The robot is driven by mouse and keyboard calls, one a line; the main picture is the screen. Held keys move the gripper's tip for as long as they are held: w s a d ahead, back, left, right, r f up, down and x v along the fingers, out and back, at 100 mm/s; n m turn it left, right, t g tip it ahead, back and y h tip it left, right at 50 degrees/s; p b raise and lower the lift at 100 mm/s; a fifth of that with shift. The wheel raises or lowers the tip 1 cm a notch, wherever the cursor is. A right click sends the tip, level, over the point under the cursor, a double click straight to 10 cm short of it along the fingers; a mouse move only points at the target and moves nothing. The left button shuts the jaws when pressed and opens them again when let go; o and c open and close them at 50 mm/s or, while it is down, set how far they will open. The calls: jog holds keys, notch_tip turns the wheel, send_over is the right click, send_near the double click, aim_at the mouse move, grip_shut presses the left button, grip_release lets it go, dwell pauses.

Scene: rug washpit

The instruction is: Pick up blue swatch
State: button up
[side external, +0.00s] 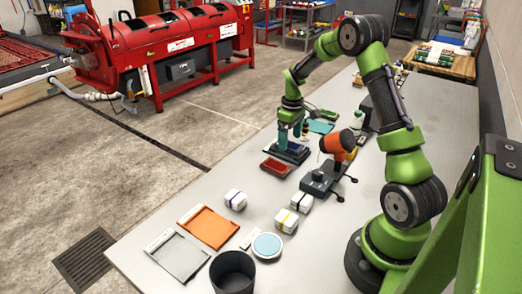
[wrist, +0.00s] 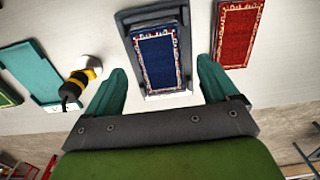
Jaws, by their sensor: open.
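The blue swatch (wrist: 158,62) is a dark blue rug-like rectangle with a pale patterned border. It lies on a dark tray with a pale front edge (wrist: 168,95). In the side view the blue swatch (side external: 294,147) is partly hidden by my fingers. My gripper (wrist: 160,68) is open and empty, with one teal finger to each side of the swatch in the wrist view. In the side view my gripper (side external: 290,148) points down over the tray; I cannot tell the exact height of the fingertips or whether they touch anything.
A red swatch (wrist: 238,35) lies close to the right finger in the wrist view. A teal tray (wrist: 32,72) and a yellow-and-black item (wrist: 84,80) are at left. An orange device (side external: 337,143) stands right of my gripper; an orange tray (side external: 210,228) lies nearer the camera.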

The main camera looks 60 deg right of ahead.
jog(key=shift+f, duration=0.95)
